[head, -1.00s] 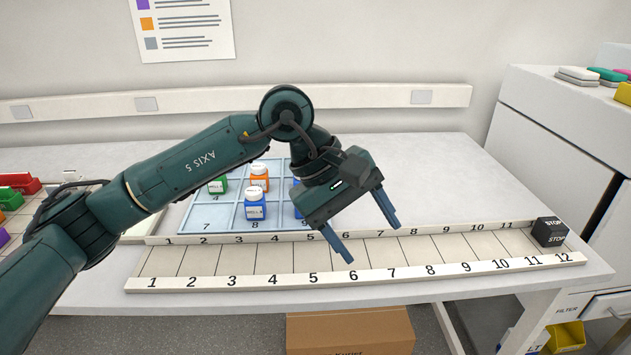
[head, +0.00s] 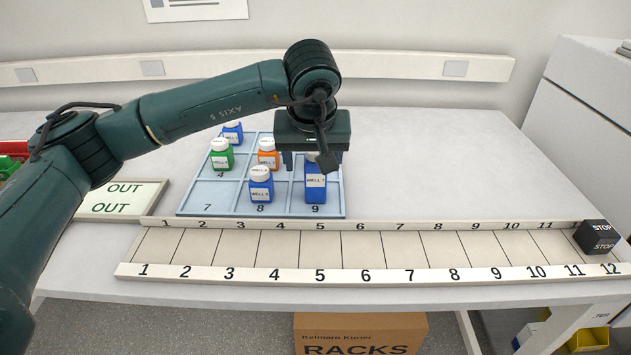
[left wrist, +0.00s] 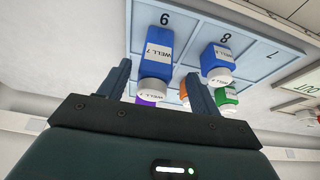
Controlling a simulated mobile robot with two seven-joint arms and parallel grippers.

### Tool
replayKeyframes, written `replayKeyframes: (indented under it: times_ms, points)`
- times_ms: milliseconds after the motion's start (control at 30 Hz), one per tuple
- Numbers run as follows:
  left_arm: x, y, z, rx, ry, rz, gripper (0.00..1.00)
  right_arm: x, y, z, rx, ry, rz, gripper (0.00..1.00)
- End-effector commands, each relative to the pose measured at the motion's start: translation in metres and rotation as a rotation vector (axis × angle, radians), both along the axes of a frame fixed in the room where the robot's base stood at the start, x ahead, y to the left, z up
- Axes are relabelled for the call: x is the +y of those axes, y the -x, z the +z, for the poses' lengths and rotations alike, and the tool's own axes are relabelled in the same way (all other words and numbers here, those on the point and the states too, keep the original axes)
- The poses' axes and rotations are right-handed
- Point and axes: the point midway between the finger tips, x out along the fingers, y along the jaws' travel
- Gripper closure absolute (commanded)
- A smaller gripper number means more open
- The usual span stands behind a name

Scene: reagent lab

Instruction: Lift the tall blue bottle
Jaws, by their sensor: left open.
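The tall blue bottle (head: 315,188), labelled WELL 7, stands upright in cell 9 of the pale blue grid tray (head: 210,200). Its cap and upper part are partly hidden behind my left gripper in the head view. It also shows in the left wrist view (left wrist: 158,52), between the two fingers. My left gripper (head: 312,155) is open above and around the top of this bottle, with nothing held. In the left wrist view the open fingers (left wrist: 157,88) lie to either side of it; I cannot tell whether they touch it. My right gripper is not in view.
A shorter blue bottle (head: 261,188) stands in cell 8. An orange bottle (head: 268,158), a green bottle (head: 221,158) and another blue bottle (head: 233,134) stand farther back. A numbered track (head: 380,250) with a black STOP block (head: 597,238) runs in front. An OUT mat (head: 118,200) lies left.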

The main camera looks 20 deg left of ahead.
Motion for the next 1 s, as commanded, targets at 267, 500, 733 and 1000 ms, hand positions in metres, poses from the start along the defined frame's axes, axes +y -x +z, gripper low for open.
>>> replayKeyframes:
  times_ms: [267,500,733,1000]
  points:
    - [0.001,-0.021,-0.034,0.003,0.000,0.000,0.36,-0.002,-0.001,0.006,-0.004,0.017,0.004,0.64]
    - [0.002,-0.024,-0.042,0.001,0.001,-0.001,0.36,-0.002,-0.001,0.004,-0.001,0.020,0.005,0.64]
    - [0.002,-0.024,-0.041,0.001,0.001,-0.001,0.48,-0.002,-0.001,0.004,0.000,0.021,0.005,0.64]
    - [0.002,-0.024,-0.041,0.001,0.001,-0.001,0.70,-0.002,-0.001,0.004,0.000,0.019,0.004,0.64]
